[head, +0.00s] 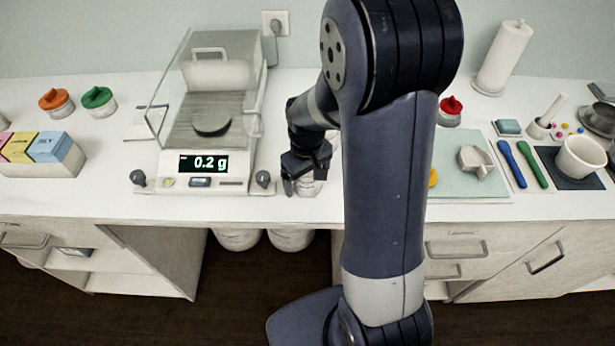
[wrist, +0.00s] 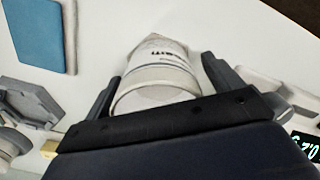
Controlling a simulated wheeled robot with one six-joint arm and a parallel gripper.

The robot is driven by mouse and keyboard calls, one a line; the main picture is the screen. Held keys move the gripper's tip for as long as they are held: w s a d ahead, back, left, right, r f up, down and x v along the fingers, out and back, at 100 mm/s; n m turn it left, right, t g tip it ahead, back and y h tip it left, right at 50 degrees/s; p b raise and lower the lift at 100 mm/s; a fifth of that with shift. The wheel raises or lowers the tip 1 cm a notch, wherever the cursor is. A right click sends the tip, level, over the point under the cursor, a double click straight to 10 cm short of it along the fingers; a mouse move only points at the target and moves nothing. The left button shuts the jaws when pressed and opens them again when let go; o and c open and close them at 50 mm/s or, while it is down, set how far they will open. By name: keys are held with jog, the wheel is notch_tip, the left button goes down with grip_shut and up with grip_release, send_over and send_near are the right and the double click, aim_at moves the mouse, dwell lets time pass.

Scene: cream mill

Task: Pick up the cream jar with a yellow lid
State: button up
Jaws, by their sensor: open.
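My gripper (head: 305,181) is open on the counter just right of the scale. A white jar with printed lettering (wrist: 160,72) stands between its two fingers in the wrist view, with a gap on each side. In the head view the jar (head: 308,189) shows only in part under the gripper. No yellow lid is visible on this jar. A yellow round thing (head: 433,177) sits on the pale green mat at the right edge of my arm. My arm hides part of it, so I cannot tell whether it is a lid on a jar.
The scale (head: 215,165) reads 0.2 g and stands close to the left of my gripper. Jars with orange (head: 54,98), green (head: 97,96) and red (head: 451,105) lids stand further back. A grey weighing dish (head: 476,160) lies on the green mat (head: 460,190).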

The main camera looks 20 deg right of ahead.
jog(key=shift+c, duration=0.6)
jog(key=c, duration=0.9)
jog(key=shift+r, duration=0.1)
